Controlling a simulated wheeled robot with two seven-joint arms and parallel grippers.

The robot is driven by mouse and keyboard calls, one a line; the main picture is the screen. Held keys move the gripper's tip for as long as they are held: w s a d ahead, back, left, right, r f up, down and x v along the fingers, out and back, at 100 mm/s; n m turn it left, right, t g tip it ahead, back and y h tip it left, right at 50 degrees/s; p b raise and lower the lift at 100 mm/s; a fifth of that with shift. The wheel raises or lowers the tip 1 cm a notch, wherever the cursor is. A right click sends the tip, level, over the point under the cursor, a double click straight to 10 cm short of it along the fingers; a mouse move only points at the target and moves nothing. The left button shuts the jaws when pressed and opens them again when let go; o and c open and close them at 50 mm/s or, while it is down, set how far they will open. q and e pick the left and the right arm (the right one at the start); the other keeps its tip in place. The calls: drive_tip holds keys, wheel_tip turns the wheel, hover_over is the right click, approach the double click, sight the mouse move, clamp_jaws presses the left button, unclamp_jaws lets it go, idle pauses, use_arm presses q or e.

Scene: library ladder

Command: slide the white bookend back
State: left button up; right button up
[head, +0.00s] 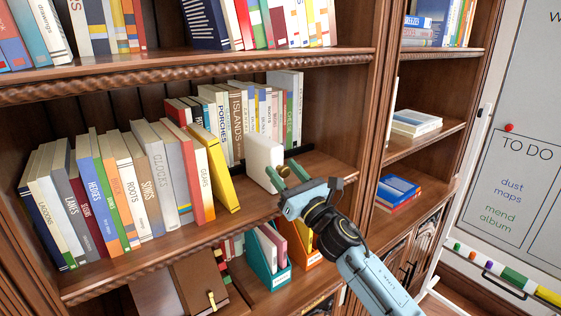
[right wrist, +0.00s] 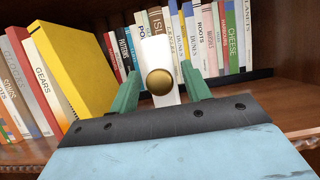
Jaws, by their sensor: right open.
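The white bookend (head: 264,158) stands upright on the middle shelf, to the right of the yellow book, in front of a back row of books. In the right wrist view the white bookend (right wrist: 155,48) shows narrow end on, with a round brass knob (right wrist: 159,82) on its near end. My right gripper (head: 287,172) is at the bookend's near end, open. Its green fingers (right wrist: 160,92) stand one on each side of the knob and white end. I cannot tell whether they touch it. My left gripper is out of view.
A leaning yellow book (head: 213,167) ends the front row of books left of the bookend. A back row of books (head: 238,115) stands behind. Shelf room to the right is clear. File boxes (head: 268,278) sit on the shelf below.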

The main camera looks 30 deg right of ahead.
drive_tip(key=shift+x, duration=1.05)
clamp_jaws()
